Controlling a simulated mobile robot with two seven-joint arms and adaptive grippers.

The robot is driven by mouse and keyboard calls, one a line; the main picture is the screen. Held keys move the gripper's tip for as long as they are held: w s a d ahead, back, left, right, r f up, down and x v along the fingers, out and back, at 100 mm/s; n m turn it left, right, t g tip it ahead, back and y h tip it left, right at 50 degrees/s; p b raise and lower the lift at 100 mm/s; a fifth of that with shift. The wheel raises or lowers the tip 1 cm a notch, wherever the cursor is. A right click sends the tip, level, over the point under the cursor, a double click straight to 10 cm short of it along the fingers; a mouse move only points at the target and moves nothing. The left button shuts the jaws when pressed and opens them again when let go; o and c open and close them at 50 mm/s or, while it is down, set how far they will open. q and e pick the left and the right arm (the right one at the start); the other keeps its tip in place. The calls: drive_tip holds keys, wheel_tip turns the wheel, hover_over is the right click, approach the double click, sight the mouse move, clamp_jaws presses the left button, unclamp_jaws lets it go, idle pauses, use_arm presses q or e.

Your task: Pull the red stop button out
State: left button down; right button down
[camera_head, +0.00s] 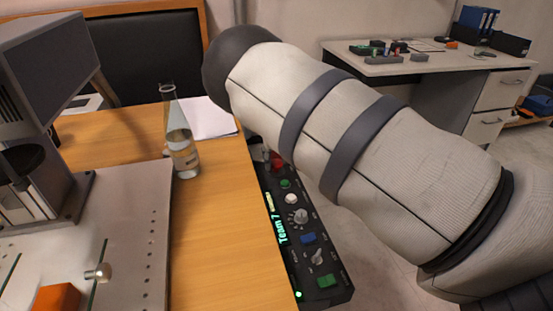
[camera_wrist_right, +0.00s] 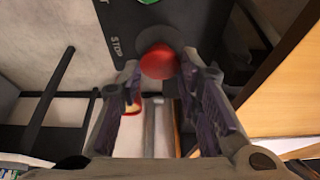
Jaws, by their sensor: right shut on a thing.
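The red stop button (camera_wrist_right: 159,62) sits on the dark control panel (camera_wrist_right: 135,30), beside the printed word STOP, in the right wrist view. My right gripper (camera_wrist_right: 157,76) has its fingertips on either side of the button and is shut on it. In the head view, the red button (camera_head: 277,161) shows at the far end of the control panel (camera_head: 314,262), partly covered by my right arm. My right gripper is mostly hidden behind that arm there. My left gripper is not in view.
The panel runs along the wooden table's (camera_head: 222,225) right edge, with several other buttons and knobs. A glass flask (camera_head: 182,145) stands on the table close by. A laser marking machine (camera_head: 45,110) is at the left. A white desk (camera_head: 425,62) stands behind.

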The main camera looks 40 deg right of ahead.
drive_tip(key=c, duration=1.2)
unclamp_jaws()
drive_tip(key=shift+r, duration=0.2)
drive_tip(key=v, duration=1.2)
